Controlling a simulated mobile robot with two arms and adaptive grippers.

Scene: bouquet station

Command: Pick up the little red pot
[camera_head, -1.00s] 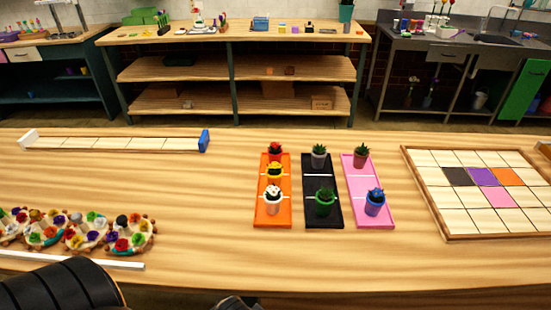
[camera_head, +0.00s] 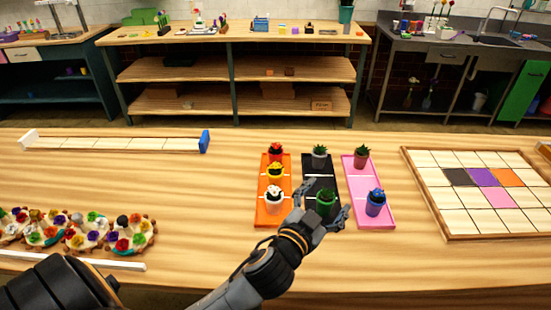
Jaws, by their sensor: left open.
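A small red pot (camera_head: 275,157) with a red-topped plant stands upright at the back of the orange tray (camera_head: 262,216). My left gripper (camera_head: 326,198) is open over the front of the black tray (camera_head: 320,186). Its fingers are spread on either side of the green pot (camera_head: 325,206) in this view; I cannot tell whether they touch it. The red pot is farther back and to the left, clear of the gripper. My right gripper is not in view.
A grey pot (camera_head: 319,161) is behind the green one.

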